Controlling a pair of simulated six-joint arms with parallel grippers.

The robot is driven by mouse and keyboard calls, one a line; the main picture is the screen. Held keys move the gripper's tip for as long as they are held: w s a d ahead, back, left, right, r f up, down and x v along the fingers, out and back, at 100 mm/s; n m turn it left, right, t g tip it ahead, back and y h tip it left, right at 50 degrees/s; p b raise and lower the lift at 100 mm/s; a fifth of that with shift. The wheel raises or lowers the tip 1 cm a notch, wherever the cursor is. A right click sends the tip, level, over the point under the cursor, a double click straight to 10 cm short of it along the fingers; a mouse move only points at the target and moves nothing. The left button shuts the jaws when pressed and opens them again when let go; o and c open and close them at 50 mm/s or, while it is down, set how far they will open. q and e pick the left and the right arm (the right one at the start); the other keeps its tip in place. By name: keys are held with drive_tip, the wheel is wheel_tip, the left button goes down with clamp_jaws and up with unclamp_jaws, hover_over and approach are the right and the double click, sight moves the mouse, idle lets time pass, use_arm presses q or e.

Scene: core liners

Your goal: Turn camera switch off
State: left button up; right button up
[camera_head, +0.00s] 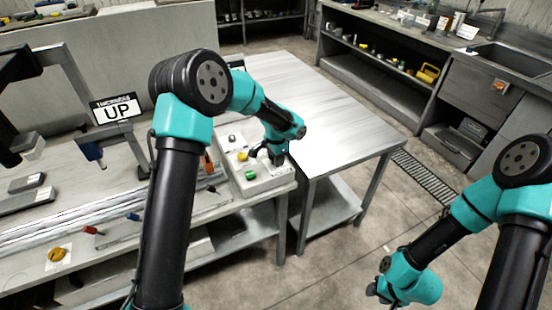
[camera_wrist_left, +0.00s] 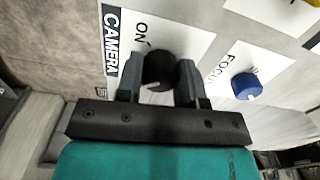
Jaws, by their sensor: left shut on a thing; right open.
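The camera switch is a round black knob (camera_wrist_left: 160,68) on a white label printed CAMERA and ON in the left wrist view. A small light mark shows on the knob's side nearest my gripper. My left gripper (camera_wrist_left: 161,82) has one finger on each side of the knob and is shut on it. In the head view my left gripper (camera_head: 275,158) reaches down onto the right end of the pale control box (camera_head: 262,183), and the knob is hidden there. My right gripper (camera_head: 376,291) is open and empty, low at the right, above the floor.
A blue FOCUS knob (camera_wrist_left: 247,86) sits close beside the camera switch. A yellow button (camera_head: 243,156) and a green button (camera_head: 250,175) are on the same box. A clear metal table (camera_head: 325,110) stands behind it.

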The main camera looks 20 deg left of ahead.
use_arm(q)
drive_tip(key=shift+n, duration=1.1)
drive_tip(key=o, duration=0.9)
drive_tip(key=shift+r, duration=0.1)
wheel_tip(320, 180, up, 17)
drive_tip(key=shift+r, duration=0.15)
